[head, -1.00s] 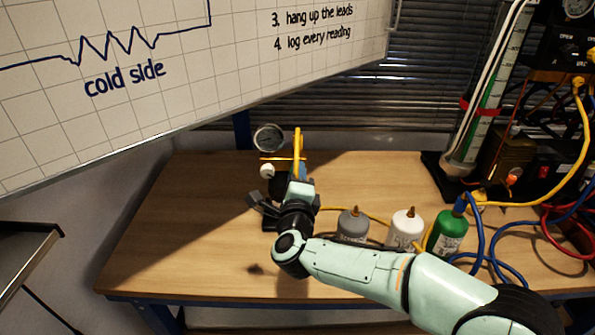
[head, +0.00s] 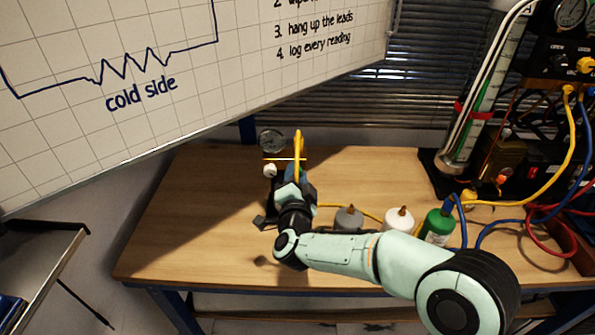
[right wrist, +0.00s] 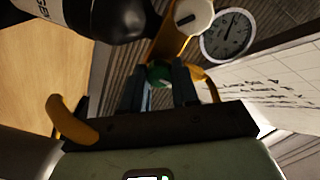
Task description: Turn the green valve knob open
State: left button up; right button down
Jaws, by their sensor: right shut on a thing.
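The green valve knob (right wrist: 158,73) shows in the right wrist view between the two dark fingers of my right gripper (right wrist: 161,82). The fingers are shut on it, and only part of its green surface is visible. A white knob (right wrist: 193,15) and a round dial gauge (right wrist: 228,36) sit close beside it. In the head view my right gripper (head: 294,172) is at the rig towards the back of the bench, and the green knob is hidden there. The gauge (head: 271,141) and white knob (head: 270,171) show just left of the gripper. My left gripper is not in view.
Grey (head: 348,220), white (head: 398,221) and green (head: 438,229) bottles stand right of the gripper on the wooden bench (head: 190,225). A yellow cable and blue leads (head: 480,235) lie to the right. A whiteboard (head: 170,120) overhangs the left. The bench's left part is clear.

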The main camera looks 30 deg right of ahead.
jog(key=shift+n+p, duration=0.4)
jog(key=shift+n, duration=0.5)
jog(key=c, duration=0.8)
grip_release()
jog(key=shift+c, duration=0.2)
jog(key=shift+s, duration=0.1)
jog(key=v, duration=1.3)
jog(key=shift+a, duration=0.1)
